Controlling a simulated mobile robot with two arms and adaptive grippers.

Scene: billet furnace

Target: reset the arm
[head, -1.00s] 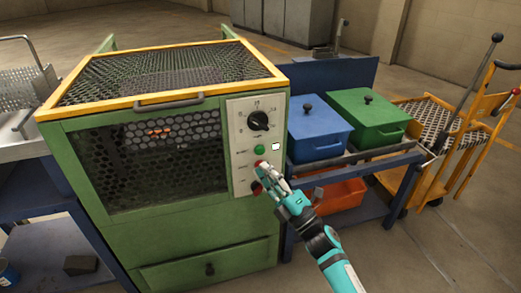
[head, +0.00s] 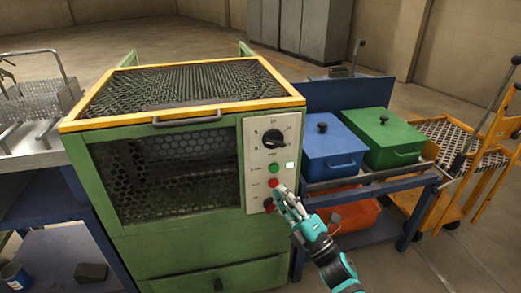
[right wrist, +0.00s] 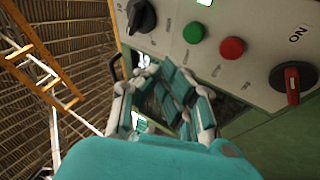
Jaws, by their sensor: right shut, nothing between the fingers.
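My right gripper (head: 281,191) is shut and empty, just in front of the lower part of the furnace's control panel (head: 258,150). In the right wrist view its fingers (right wrist: 165,90) are closed together below the panel's buttons. The panel carries a black dial (head: 273,138), a green button (head: 274,168), a red button (head: 273,183) and a red-handled switch (right wrist: 291,84) marked ON nearby. In the head view the gripper partly covers the switch. Whether the fingertips touch the panel I cannot tell. The green furnace (head: 100,185) has a dark window with no glow. My left gripper is out of view.
A blue lidded box (head: 325,150) and a green lidded box (head: 385,135) stand on a blue bench right of the furnace, with an orange bin (head: 350,216) below. A yellow cart (head: 470,160) is at far right. A wire basket (head: 35,100) sits left.

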